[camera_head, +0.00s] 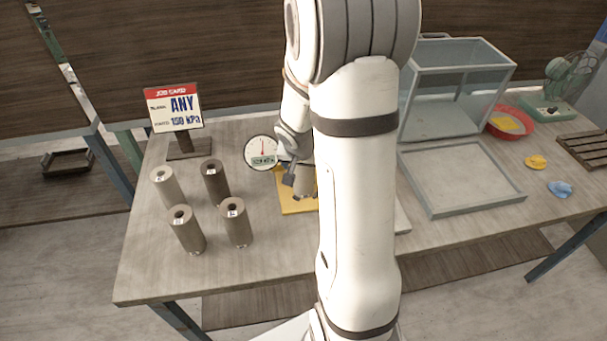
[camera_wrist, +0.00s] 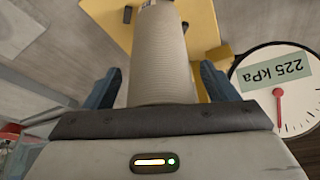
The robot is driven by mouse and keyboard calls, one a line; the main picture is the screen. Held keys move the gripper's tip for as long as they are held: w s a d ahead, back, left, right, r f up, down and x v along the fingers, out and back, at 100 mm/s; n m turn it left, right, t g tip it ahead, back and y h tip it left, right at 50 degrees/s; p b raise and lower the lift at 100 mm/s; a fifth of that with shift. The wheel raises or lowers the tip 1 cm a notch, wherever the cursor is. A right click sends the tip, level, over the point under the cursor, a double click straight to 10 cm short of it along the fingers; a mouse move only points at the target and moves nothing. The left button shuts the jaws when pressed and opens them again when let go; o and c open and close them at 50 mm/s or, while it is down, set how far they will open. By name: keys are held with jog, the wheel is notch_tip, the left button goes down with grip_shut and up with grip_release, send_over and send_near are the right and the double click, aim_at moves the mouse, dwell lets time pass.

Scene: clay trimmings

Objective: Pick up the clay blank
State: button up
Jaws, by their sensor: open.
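A light grey-beige cylindrical clay blank (camera_wrist: 160,60) stands between my gripper's (camera_wrist: 160,88) two blue-padded fingers in the wrist view. A gap shows on each side, so the open fingers do not touch it. In the head view the blank (camera_head: 306,183) stands on a yellow base (camera_head: 290,206), partly hidden by my arm. Several other clay cylinders stand on the table at left: a pale one (camera_head: 165,186), a dark brown one (camera_head: 215,183), a grey-brown one (camera_head: 187,231) and another brown one (camera_head: 236,224).
A round gauge (camera_head: 261,152) stands close beside my gripper; in the wrist view the gauge (camera_wrist: 278,92) reads 225 kPa. Right of my arm are a shallow tray (camera_head: 482,213), a glass case (camera_head: 460,57), a red bowl (camera_head: 524,131) and a fan.

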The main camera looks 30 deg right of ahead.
jog(key=shift+c, duration=0.5)
jog(key=c, duration=1.4)
jog(key=shift+c, duration=0.4)
jog(key=shift+r, duration=0.15)
